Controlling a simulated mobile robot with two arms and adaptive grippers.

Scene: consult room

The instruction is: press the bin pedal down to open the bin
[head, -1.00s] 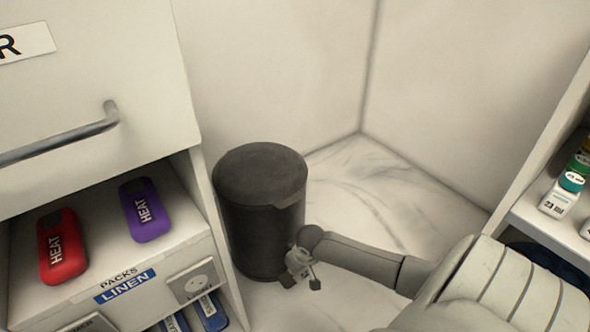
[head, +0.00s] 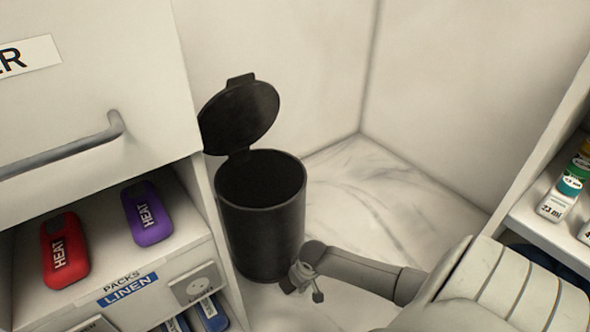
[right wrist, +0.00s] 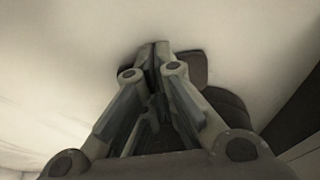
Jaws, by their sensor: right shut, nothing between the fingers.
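The black bin (head: 262,235) stands on the floor in the corner beside the white cabinet. Its lid (head: 240,117) is raised and tilted back toward the cabinet, and the dark inside shows. My right gripper (head: 303,289) is low at the bin's front base, fingers pointing down. In the right wrist view the fingers (right wrist: 157,48) are shut with nothing between them, and a dark flat piece, seemingly the pedal (right wrist: 193,70), shows beside and behind their tips. The gripper hides the pedal in the head view. My left gripper is not in view.
The white cabinet at left has a drawer handle (head: 70,150) and an open shelf with a red heat pack (head: 64,250) and a purple one (head: 147,213). A shelf with bottles (head: 562,196) stands at right. Marble floor (head: 365,195) between is clear.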

